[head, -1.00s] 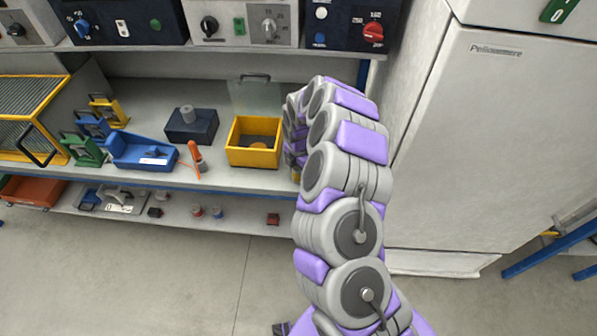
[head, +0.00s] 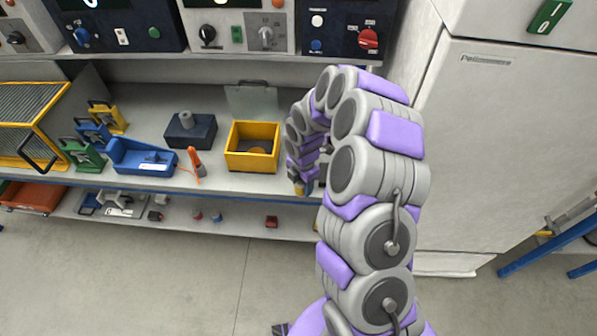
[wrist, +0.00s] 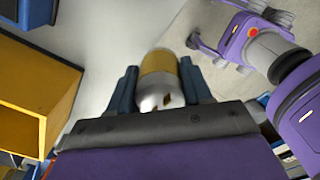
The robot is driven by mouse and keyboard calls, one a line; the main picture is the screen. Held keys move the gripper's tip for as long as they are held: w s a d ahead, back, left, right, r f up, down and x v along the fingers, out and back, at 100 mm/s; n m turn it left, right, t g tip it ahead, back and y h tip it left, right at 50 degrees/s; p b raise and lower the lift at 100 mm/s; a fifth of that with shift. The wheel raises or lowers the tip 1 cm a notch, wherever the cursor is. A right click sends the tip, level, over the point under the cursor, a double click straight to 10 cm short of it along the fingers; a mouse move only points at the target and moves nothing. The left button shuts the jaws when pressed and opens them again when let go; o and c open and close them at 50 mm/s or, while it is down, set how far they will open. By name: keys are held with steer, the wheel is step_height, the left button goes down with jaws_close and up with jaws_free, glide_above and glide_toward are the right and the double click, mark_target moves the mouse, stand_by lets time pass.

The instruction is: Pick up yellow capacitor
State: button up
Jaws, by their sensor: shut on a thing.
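The yellow capacitor (wrist: 158,63) has a yellow band and a silver end, and sits between the two dark fingers of my gripper (wrist: 168,84) in the wrist view. The fingers are shut on its sides. In the head view my gripper points down at the front edge of the workbench, right of the yellow bin. A small yellow bit of the capacitor (head: 299,189) shows below it there. The fingers are mostly hidden by my arm in that view.
A yellow open bin (head: 252,163) stands close to the left of my gripper. A dark blue block (head: 190,134), an orange-handled tool (head: 197,163) and a blue tray (head: 140,158) lie farther left. A white cabinet (head: 480,150) stands at the right. The floor in front is clear.

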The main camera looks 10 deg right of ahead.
steer(key=s+r+p, duration=0.2)
steer(key=s, duration=0.7)
steer(key=shift+d+r+p, duration=0.2)
steer(key=shift+r+p, duration=0.05)
steer(key=shift+p, duration=0.15)
